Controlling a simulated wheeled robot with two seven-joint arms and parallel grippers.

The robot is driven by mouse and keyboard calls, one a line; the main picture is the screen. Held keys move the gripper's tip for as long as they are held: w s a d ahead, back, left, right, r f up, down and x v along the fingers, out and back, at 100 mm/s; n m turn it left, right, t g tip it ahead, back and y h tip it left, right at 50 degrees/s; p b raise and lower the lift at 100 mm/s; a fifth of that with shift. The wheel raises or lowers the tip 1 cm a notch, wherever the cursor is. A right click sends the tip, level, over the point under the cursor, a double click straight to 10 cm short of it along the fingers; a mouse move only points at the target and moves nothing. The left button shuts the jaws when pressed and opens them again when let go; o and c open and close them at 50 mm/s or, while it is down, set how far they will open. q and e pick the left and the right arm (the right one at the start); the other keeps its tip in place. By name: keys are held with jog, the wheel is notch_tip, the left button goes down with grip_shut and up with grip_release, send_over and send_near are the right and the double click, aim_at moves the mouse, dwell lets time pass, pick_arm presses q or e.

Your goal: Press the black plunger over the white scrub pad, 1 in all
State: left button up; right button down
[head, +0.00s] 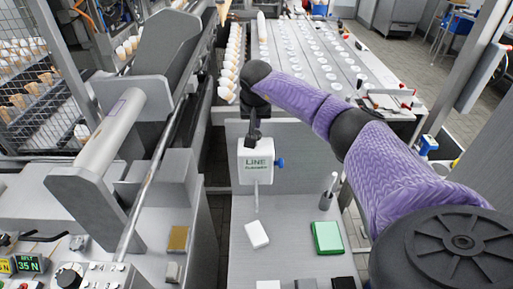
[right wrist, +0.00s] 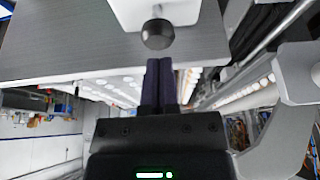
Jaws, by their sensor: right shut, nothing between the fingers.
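The white scrub pad (head: 256,234) lies flat on the grey bench, below a white box (head: 257,172) lettered LINE on a thin stand. In the right wrist view the black plunger (right wrist: 158,34) is a round dark knob on a white body, just beyond my fingertips. My right gripper (head: 254,138) is shut and empty and points down at the top of the white box in the head view. In the head view the gripper hides the plunger. My left gripper is not in view.
A green pad (head: 327,237) and a pen holder (head: 325,202) stand right of the white pad. A blue knob (head: 280,163) sticks out from the box's right side. A conveyor frame (head: 170,130) runs along the left. A slatted table (head: 310,60) lies behind.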

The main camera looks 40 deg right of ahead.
jog(key=shift+f+b, duration=0.9)
jog(key=shift+f, duration=0.55)
notch_tip(320, 180, up, 4)
jog(key=p, duration=0.3)
jog(key=shift+f, duration=0.3)
notch_tip(320, 180, up, 6)
jog(key=p, duration=0.5)
